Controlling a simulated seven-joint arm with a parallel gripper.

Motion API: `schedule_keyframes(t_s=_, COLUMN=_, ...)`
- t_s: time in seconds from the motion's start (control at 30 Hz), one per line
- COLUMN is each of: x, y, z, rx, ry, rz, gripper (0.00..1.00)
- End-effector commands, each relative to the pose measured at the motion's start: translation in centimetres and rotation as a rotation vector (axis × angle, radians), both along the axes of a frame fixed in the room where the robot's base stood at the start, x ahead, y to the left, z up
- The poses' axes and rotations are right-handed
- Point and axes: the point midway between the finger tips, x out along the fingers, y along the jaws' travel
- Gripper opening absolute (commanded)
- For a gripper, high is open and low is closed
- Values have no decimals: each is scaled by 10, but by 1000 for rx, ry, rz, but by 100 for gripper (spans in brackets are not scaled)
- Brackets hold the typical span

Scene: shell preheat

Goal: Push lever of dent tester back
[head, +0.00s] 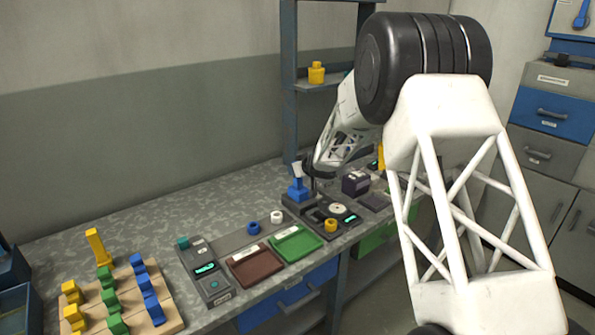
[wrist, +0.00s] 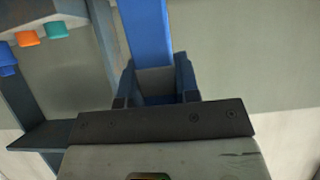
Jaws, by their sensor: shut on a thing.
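The dent tester (head: 318,214) is a dark device on the bench, with a pale round dial and a lit green display. A blue lever-like part (head: 297,190) stands at its back left. My gripper (head: 303,178) is down at this part, seen small and partly hidden by my own wrist. In the wrist view, my gripper (wrist: 157,85) has its two dark fingers on either side of a blue bar (wrist: 145,30), which I take to be the lever. The gripper is shut on it. The exact contact is hard to see.
A green tray (head: 296,245) and a brown tray (head: 256,266) lie left of the tester. A white ring (head: 277,217) and a blue ring (head: 253,228) sit behind them. A dark box (head: 355,183) is close on the right. A shelf post (head: 289,90) rises behind.

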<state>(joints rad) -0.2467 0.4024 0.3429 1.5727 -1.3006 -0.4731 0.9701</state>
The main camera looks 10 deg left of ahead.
Motion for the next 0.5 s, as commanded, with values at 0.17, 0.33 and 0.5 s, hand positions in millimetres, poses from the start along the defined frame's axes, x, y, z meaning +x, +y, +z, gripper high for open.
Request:
schedule_keyframes(t_s=0.17, x=4, y=4, z=-1, rx=-40, ry=38, rz=1, gripper=0)
schedule_keyframes(t_s=0.33, x=7, y=7, z=-3, rx=-77, ry=74, rz=1, gripper=0)
schedule_keyframes(t_s=0.5, x=10, y=10, z=-4, rx=-111, ry=108, rz=0, gripper=0)
